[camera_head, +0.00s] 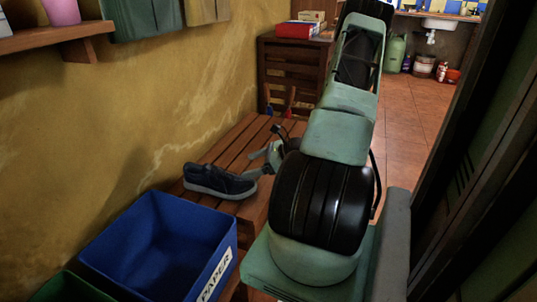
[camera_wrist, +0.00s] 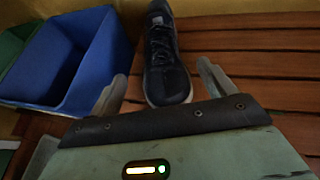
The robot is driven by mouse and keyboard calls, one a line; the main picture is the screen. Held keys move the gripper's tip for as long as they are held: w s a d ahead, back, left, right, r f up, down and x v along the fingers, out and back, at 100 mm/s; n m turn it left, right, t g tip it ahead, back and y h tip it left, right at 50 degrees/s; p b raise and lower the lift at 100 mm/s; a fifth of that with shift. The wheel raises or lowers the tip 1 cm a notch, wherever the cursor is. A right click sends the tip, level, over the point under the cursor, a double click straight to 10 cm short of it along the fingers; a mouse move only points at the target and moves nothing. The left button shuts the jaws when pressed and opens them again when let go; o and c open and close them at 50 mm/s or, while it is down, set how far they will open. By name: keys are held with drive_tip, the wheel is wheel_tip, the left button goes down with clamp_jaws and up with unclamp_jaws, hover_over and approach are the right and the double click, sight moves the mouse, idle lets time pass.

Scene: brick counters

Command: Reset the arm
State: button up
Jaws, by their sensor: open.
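My arm reaches forward in the head view over a slatted wooden bench (camera_head: 238,142). My gripper (camera_head: 262,162) is low over the bench, at the right end of a dark blue shoe (camera_head: 218,181) with a grey sole. In the wrist view my gripper (camera_wrist: 160,85) is open, its two fingers spread to either side of the near end of the shoe (camera_wrist: 166,55). Nothing is visibly clamped. I cannot tell whether a finger touches the shoe. The shoe rests upright on the bench.
A blue bin labelled PAPER (camera_head: 165,245) stands in front of the bench, with a green bin (camera_head: 68,288) beside it. A yellow wall (camera_head: 150,110) runs along the left. A wooden crate shelf (camera_head: 285,75) stands behind. Tiled floor (camera_head: 405,120) is clear on the right.

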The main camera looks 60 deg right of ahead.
drive_tip(key=p+v, duration=0.1)
drive_tip(key=v, duration=0.5)
drive_tip(key=shift+w, duration=0.1)
drive_tip(key=w+a+r+n+g+y, duration=0.2)
drive_tip(key=w+a+r+n+g, duration=0.15)
drive_tip(key=a+n, duration=0.4)
drive_tip(key=w+a+r+n+g+y, duration=0.1)
drive_tip(key=w+a+r+n+g, duration=0.2)
drive_tip(key=a, duration=0.7)
drive_tip(key=w+a+r+n+g+y, duration=0.2)
drive_tip(key=w+a+n+g, duration=0.15)
drive_tip(key=a+n, duration=0.4)
drive_tip(key=s+a+r+n+g+h, duration=0.1)
drive_tip(key=s+a+r+n+h, duration=0.2)
drive_tip(key=s+a+n, duration=0.35)
drive_tip(key=s+a+r+n+g+h, duration=0.1)
drive_tip(key=s+a+r+n+h, duration=0.2)
drive_tip(key=a+n, duration=0.6)
drive_tip(key=s+a+r+n+h, duration=0.25)
drive_tip(key=s+a+n, duration=0.35)
drive_tip(key=a, duration=0.3)
wheel_tip(320, 180, up, 28)
drive_tip(key=p, duration=2.9)
drive_tip(key=shift+s+a+r, duration=0.2)
drive_tip(key=shift+s+a, duration=0.05)
drive_tip(key=shift+s, duration=0.05)
